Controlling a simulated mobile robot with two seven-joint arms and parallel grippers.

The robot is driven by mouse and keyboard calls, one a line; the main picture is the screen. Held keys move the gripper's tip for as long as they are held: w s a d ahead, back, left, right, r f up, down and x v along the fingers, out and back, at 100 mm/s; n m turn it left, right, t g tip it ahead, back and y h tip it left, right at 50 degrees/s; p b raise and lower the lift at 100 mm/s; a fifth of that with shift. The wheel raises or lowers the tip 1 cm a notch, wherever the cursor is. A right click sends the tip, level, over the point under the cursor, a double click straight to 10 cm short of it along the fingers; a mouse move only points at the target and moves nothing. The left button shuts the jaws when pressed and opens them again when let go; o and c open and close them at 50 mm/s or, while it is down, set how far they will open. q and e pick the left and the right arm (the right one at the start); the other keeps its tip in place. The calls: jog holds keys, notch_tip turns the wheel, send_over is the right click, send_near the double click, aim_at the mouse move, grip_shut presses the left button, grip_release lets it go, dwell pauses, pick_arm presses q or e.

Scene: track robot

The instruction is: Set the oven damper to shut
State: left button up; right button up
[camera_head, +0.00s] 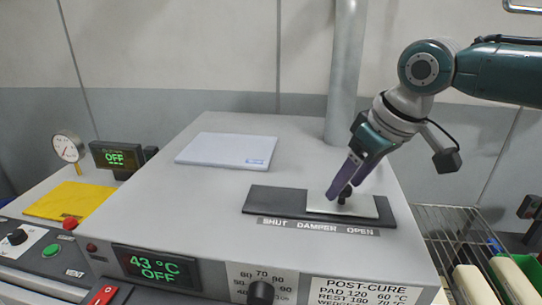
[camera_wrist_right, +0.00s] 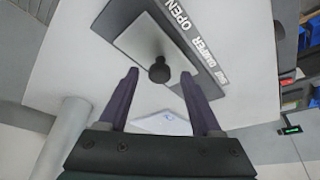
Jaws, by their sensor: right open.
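The oven damper is a light metal slide plate (camera_head: 322,206) on a dark track (camera_head: 266,200) on top of the grey oven. A label (camera_head: 318,226) reads SHUT at the left, DAMPER in the middle and OPEN at the right. The plate sits toward the OPEN end. A black knob (camera_head: 345,194) stands on it. My right gripper (camera_head: 343,190) is open at the knob, coming down from the upper right. In the right wrist view the knob (camera_wrist_right: 159,70) shows between the two spread fingertips, with gaps on both sides. My left gripper is not in view.
A vertical pipe (camera_head: 343,75) rises behind the damper. A pale flat pad (camera_head: 228,149) lies on the oven top at the back left. The front panel display (camera_head: 157,268) reads 43 °C OFF. A wire rack (camera_head: 459,237) stands at the right. The track left of the plate is clear.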

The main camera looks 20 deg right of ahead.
jog(key=shift+w+f, duration=0.1)
jog(key=shift+f, duration=0.1)
grip_shut()
dwell(0.5)
dwell(0.9)
